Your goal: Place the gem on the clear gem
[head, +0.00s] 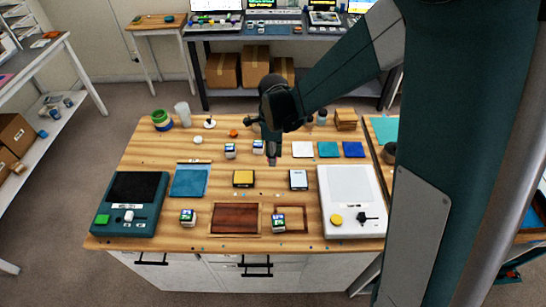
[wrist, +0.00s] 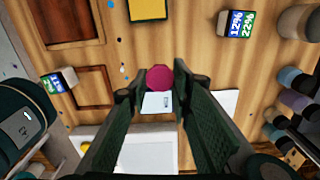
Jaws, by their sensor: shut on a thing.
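The gem (wrist: 160,77) is a deep pink, faceted piece held between the fingertips of my gripper (wrist: 161,84) in the wrist view. My gripper is shut on it, above the wooden table. In the head view my gripper (head: 271,158) points down over the middle of the table, and I cannot make out the gem there. I cannot pick out a clear gem in either view.
A yellow block (head: 243,178), labelled cubes (head: 230,150), a brown wooden tray (head: 236,218) and a white scale (head: 350,200) stand on the table (head: 140,160). White (head: 302,149), teal and blue tiles lie right of my gripper. A dark green device (head: 130,202) is at left.

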